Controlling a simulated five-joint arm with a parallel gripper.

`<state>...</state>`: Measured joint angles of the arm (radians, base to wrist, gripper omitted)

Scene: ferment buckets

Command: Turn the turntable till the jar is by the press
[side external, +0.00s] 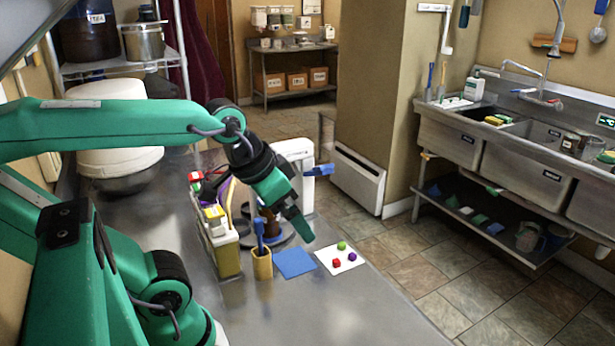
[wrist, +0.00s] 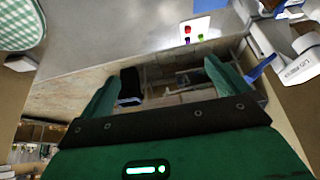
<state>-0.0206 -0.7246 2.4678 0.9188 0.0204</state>
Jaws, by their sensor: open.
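A dark round turntable (side external: 279,240) sits on the steel counter, mostly hidden behind my gripper. A brown object (side external: 267,222), perhaps the jar, shows on it just left of my gripper; I cannot tell its full shape. A white upright device (side external: 296,160) with a blue lever, likely the press, stands behind my gripper; a white body with dark lettering and a blue piece also shows in the wrist view (wrist: 298,62). My gripper (side external: 300,232) points down in front of the turntable. In the wrist view my gripper (wrist: 163,85) has its fingers wide apart with nothing between them.
A caddy (side external: 224,252), a mustard cup (side external: 262,266) with a blue-handled tool, a blue cloth (side external: 294,263) and a white card (side external: 339,258) with small coloured pieces stand or lie nearby. The counter's front is clear. Its right edge drops to the floor.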

